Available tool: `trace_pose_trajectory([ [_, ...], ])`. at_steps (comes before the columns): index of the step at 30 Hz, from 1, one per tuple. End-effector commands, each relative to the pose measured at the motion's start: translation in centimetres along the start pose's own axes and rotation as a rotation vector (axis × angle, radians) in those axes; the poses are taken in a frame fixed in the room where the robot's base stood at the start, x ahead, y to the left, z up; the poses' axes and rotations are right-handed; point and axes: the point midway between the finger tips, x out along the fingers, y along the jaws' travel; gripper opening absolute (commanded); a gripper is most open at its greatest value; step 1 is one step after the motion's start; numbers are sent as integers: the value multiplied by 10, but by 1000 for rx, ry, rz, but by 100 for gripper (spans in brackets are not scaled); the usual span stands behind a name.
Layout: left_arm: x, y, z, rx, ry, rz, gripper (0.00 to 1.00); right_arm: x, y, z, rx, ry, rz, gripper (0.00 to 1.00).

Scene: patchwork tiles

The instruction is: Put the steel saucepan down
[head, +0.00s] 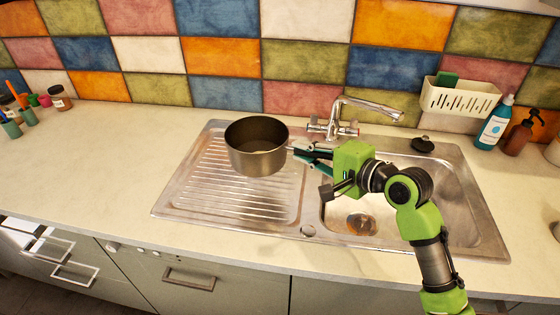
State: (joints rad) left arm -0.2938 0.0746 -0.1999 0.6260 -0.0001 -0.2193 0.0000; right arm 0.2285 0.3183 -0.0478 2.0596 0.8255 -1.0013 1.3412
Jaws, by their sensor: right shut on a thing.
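The steel saucepan (257,160) is a round, dark metallic pan, upright and empty as far as I can see inside. It appears over the ribbed drainboard (190,190) of the sink unit, left of the basin; I cannot tell whether its base touches the drainboard. My right gripper (300,153), on the green arm from the right, is shut at the pan's right side, where the handle is mostly hidden by the fingers. My left gripper is out of view.
The sink basin (450,205) lies to the right under my arm, with a chrome tap (340,115) behind it. Bottles (494,125) and a wall caddy (458,97) are at the back right. The counter (95,165) left of the drainboard is clear; small jars (59,98) stand far left.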

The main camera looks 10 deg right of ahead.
Motion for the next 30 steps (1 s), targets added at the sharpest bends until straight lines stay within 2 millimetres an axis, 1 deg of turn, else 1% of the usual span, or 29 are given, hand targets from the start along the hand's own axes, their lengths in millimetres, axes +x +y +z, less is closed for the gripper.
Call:
trace_pose_trajectory([
  [1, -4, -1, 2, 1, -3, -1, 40, 10, -4, -5, 3, -1, -8, 0],
  [7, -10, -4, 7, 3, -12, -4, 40, 48, 2, -25, 2, 0, -7, 0],
  [10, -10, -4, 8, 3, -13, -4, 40, 66, 18, -33, 3, -1, -4, 0],
  [15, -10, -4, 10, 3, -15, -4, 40, 88, 34, -44, 2, 0, -8, 0],
  [23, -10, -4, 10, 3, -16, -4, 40, 102, 44, -51, 0, -1, -9, 0],
  [27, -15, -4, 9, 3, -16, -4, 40, 108, 62, -53, 4, 0, -5, 0],
  [30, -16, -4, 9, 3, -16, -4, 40, 112, 71, -54, 1, 0, -7, 0],
])
